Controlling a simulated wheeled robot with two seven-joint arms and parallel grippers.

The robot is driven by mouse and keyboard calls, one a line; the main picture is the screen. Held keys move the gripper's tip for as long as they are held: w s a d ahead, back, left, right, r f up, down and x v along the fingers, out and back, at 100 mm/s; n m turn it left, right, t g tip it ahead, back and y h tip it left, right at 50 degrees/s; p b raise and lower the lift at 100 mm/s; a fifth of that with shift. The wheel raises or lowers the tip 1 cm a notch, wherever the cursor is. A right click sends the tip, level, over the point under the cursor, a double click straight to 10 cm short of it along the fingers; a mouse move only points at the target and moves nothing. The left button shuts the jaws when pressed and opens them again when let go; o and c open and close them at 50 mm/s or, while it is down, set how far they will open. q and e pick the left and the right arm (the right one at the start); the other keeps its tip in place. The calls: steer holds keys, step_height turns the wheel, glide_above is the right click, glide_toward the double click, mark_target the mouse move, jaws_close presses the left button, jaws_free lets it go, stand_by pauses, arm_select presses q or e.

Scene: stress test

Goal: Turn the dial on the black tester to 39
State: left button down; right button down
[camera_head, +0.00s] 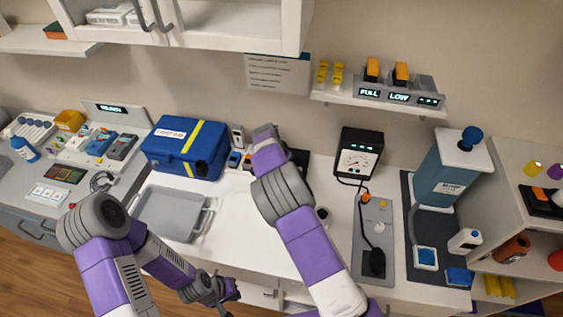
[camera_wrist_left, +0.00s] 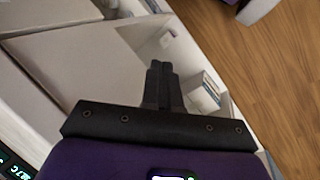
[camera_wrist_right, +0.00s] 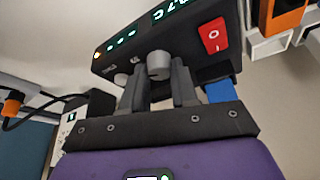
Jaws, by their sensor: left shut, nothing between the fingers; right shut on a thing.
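The black tester (camera_wrist_right: 180,45) fills the upper part of the right wrist view, with a lit display cut off by the frame edge, its full reading not visible, and a red rocker switch (camera_wrist_right: 212,35). Its grey dial (camera_wrist_right: 158,64) sits between the fingertips of my right gripper (camera_wrist_right: 162,88), which is shut on it. In the head view the tester (camera_head: 301,158) is mostly hidden behind my right arm, as are those fingertips. My left gripper (camera_head: 230,296) is shut and empty, low by the counter's front edge; it also shows in the left wrist view (camera_wrist_left: 161,68).
A black gauge meter (camera_head: 359,153) with a cable stands right of the tester. A blue case (camera_head: 186,147) and a grey tray (camera_head: 166,213) lie to the left. A shelf (camera_head: 375,101) with lit FULL and LOW boxes hangs above. The white counter's middle front is mostly clear.

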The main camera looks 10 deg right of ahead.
stand_by(0.5)
steer(key=c, duration=0.9)
jaws_free()
steer(key=v, duration=0.7)
steer(key=shift+a+r, duration=0.15)
steer(key=shift+r, duration=0.1)
